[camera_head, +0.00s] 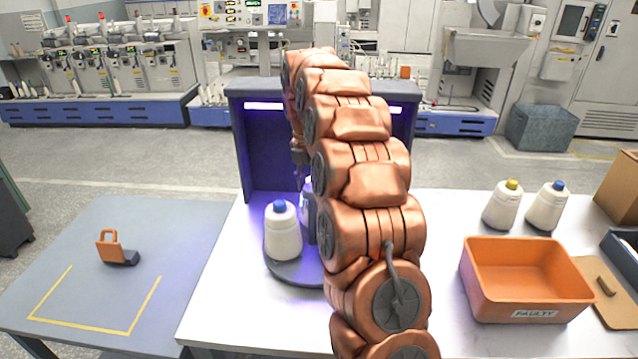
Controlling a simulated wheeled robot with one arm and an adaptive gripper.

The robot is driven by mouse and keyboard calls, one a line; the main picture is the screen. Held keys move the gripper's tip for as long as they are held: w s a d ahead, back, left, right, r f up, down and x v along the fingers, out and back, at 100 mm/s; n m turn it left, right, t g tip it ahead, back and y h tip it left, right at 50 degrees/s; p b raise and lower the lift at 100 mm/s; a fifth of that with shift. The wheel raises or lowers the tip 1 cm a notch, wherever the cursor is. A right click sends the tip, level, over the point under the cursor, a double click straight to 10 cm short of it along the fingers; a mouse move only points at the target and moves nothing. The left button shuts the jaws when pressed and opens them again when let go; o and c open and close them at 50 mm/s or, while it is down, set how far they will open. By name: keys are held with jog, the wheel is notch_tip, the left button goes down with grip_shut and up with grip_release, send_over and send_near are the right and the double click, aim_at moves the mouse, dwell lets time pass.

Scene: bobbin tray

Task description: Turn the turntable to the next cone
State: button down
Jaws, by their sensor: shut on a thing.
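The round grey turntable (287,273) is on the white table inside a dark booth, its right side hidden by my arm. A white cone with a blue top (283,232) stands upright on its left front. Behind it, a second pale cone (306,208) in purple light is mostly hidden by my arm and a dark upright panel (324,222). My gripper (299,180) points down in the booth, above and behind the front cone. It is small and partly covered by my arm. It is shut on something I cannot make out.
An orange bin (526,283) marked FAULTY stands on the right. Behind it are a yellow-topped cone (502,206) and a blue-topped cone (546,207). The booth (272,155) walls the turntable at the back. A grey table (150,230) on the left holds an orange-handled object (113,248).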

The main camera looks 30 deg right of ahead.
dwell(0.4)
jog(key=shift+c, duration=2.2)
grip_release()
jog(key=shift+r, duration=0.1)
jog(key=shift+w+a+r, duration=0.1)
jog(key=shift+w+r, duration=0.1)
jog(key=shift+r, duration=1.55)
jog(key=shift+w+a+r, duration=0.1)
jog(key=shift+w+r, duration=0.05)
jog(key=shift+r, duration=1.75)
jog(key=shift+s, duration=0.1)
